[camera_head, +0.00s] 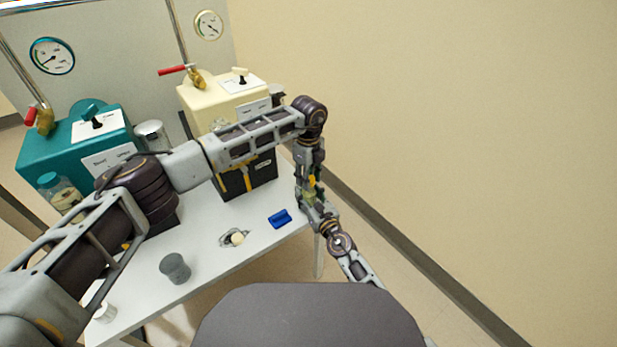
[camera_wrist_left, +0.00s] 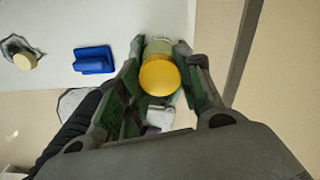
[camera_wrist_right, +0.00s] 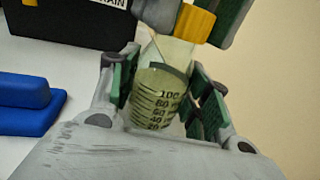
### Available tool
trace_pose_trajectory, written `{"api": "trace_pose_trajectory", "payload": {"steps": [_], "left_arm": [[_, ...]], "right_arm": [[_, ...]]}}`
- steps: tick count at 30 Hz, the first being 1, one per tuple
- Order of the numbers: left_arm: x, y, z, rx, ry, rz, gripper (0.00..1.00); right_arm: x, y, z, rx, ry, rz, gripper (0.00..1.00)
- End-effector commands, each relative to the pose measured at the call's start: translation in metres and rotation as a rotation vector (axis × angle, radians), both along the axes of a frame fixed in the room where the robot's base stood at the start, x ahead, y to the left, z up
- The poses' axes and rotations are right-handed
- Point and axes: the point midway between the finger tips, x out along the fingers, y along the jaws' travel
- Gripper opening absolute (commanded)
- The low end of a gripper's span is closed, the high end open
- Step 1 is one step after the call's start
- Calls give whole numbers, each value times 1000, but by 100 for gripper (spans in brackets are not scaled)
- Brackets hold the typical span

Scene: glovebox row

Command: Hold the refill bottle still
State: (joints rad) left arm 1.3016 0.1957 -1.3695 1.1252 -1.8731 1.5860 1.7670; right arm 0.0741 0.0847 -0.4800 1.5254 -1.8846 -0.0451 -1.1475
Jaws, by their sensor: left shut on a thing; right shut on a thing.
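The refill bottle (camera_wrist_right: 160,95) is a clear, graduated bottle with pale greenish contents and a yellow cap (camera_wrist_left: 160,78). In the head view the bottle (camera_head: 309,196) is small and mostly hidden between my grippers, by the table's right edge. My left gripper (camera_wrist_left: 158,68) reaches down from above and is shut at the capped end; its green pads flank the cap. My right gripper (camera_wrist_right: 163,100) is shut around the graduated body, below the cap. The bottle looks slightly tilted in the right wrist view. Its base is hidden.
Teal (camera_head: 62,148) and cream (camera_head: 205,100) boxes stand behind. Floor and a bare wall lie right.

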Motion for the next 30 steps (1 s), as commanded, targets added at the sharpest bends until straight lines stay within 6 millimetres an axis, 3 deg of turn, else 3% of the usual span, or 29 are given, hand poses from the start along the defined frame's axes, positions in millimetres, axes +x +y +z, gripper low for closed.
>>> {"api": "trace_pose_trajectory", "payload": {"steps": [30], "left_arm": [[0,0,14,-1,-1,-1,7]], "right_arm": [[0,0,0,0,1,0,0]]}}
